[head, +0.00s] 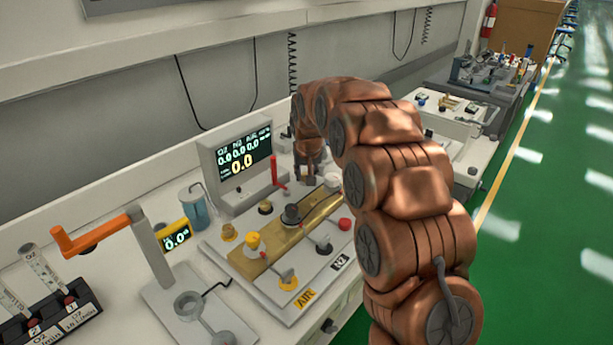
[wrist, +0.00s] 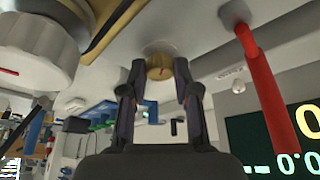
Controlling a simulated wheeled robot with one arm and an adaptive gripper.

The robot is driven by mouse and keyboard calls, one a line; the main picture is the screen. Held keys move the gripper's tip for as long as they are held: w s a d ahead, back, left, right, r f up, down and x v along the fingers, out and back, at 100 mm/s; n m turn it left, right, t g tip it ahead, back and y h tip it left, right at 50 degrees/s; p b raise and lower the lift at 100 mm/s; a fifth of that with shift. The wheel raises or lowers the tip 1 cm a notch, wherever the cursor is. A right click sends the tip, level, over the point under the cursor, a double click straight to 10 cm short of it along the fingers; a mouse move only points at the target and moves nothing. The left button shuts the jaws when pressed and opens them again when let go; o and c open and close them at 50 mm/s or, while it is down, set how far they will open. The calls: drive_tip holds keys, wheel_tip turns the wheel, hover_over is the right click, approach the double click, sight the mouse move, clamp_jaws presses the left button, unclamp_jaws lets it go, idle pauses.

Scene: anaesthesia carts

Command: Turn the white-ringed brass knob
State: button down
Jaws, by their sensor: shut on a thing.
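The brass knob (wrist: 160,67) with a pale ring at its base shows at the top middle of the wrist view. My gripper (wrist: 160,76) has one finger on each side of the knob and is shut on it. In the head view my gripper (head: 309,176) reaches down to the back right of the panel, beside the red lever. The knob is hidden there behind my gripper and arm.
A red lever (wrist: 265,85) stands close to my gripper on the right in the wrist view, before the display (head: 243,160). A large white knob (wrist: 35,45) is at upper left. The panel's brass plate (head: 247,268) carries several knobs. An orange-handled lever (head: 95,235) stands at left.

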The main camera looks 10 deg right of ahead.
drive_tip(key=shift+r, duration=0.1)
idle(0.3)
drive_tip(key=c, duration=0.8)
unclamp_jaws()
drive_tip(key=shift+c, duration=0.2)
drive_tip(key=v, duration=1.2)
drive_tip(key=shift+a, duration=0.1)
drive_tip(key=s+f+g+p, duration=0.2)
drive_tip(key=s+g, duration=0.1)
drive_tip(key=s, duration=2.1)
drive_tip(key=s+f+n+g+p, duration=0.1)
drive_tip(key=s+g+p, duration=0.2)
drive_tip(key=s, duration=2.1)
drive_tip(key=shift+s+d+f, duration=0.15)
drive_tip(key=shift+d+f, duration=0.25)
